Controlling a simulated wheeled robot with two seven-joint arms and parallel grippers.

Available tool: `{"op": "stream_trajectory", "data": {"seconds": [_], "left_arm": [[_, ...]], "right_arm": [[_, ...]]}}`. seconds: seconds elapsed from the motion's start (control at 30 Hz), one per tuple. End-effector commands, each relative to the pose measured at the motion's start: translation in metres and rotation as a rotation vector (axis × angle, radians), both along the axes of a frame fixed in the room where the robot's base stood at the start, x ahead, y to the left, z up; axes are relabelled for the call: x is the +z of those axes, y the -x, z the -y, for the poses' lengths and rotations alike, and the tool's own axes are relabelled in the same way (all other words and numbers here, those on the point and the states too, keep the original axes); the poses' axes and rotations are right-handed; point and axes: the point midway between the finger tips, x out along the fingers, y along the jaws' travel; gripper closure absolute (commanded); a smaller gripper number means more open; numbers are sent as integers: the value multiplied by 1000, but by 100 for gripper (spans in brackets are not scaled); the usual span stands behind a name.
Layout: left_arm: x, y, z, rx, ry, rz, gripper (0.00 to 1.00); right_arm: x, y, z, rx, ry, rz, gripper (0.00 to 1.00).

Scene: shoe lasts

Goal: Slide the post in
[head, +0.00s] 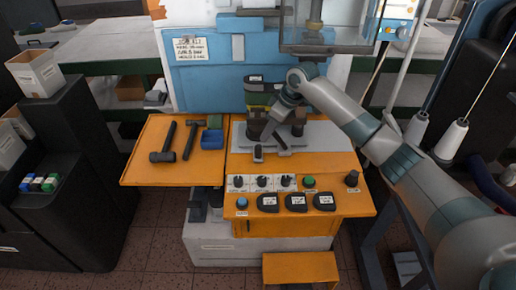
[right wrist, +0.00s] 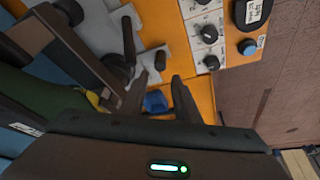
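My right gripper (head: 274,114) is low over the machine's grey plate (head: 318,139), in front of a yellow-green block (head: 260,98) with a dark labelled top. In the right wrist view its two dark fingers (right wrist: 152,92) stand apart with a gap between them. A dark green body with a yellow patch (right wrist: 40,108) lies left of the fingers there. Two dark upright pieces, one at the left (head: 257,126) and one at the right (head: 298,123), stand on the plate. I cannot tell which one is the post. My left gripper is out of view.
Two dark hammers (head: 190,142) and a blue bin (head: 212,139) lie on the orange side table (head: 140,165). Knobs and buttons line the orange front panel (head: 330,186). A clear guard (head: 325,30) hangs above the plate.

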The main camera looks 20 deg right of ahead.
Motion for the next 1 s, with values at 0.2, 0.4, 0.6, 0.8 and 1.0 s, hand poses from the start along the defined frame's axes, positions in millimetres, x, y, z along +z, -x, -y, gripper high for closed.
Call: {"op": "stream_trajectory", "data": {"seconds": [0.2, 0.4, 0.6, 0.8, 1.0], "left_arm": [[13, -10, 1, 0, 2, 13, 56], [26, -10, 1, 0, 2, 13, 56], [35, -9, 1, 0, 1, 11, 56], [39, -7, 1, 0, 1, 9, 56], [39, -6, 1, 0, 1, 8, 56]], "right_arm": [[-22, -6, -7, -2, 1, -5, 71], [-53, -15, -17, -1, 0, -4, 71], [-82, -23, -24, -1, 1, -3, 71], [-98, -29, -28, -2, 0, -3, 71], [-104, -30, -29, -1, 1, 0, 71]]}}
